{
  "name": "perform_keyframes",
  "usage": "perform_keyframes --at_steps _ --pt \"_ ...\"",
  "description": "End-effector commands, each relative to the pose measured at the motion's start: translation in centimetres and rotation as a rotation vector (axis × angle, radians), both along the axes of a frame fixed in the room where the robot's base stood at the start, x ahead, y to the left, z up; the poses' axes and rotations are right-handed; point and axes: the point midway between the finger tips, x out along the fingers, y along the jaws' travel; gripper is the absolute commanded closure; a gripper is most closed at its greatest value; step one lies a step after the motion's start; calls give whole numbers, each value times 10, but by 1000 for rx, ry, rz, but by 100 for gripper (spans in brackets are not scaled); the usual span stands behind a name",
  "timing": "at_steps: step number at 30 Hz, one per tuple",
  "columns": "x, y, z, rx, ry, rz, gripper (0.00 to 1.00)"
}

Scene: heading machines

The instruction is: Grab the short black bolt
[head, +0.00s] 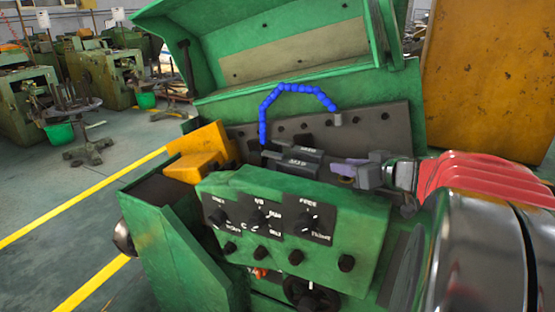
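Several short black bolt-like pieces show in the head view, and I cannot tell which is the short black bolt. Black stubs stand along the lower front of the green control box, one at its lower right (346,263). Small dark bolt heads sit on the grey plate (375,138) behind. A dark two-part piece with white print (300,160) lies between plate and box, in line with grey blocks to its right. I cannot tell whether it is my gripper or part of the machine. No clear pair of fingertips shows, and nothing is visibly held.
A blue segmented hose (264,115) arches over the middle. A raised green cover (235,65) stands behind. A yellow block (200,160) is at left. Red ribbed parts (480,178) and a large silver cylinder (475,255) fill the right. Open floor (60,185) lies left.

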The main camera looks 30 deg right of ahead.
Motion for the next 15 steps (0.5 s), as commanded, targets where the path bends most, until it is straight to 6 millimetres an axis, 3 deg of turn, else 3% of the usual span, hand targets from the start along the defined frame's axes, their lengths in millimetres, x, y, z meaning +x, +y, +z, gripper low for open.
perform_keyframes --at_steps 15 --pt "0 0 0 0 0 -1 71"
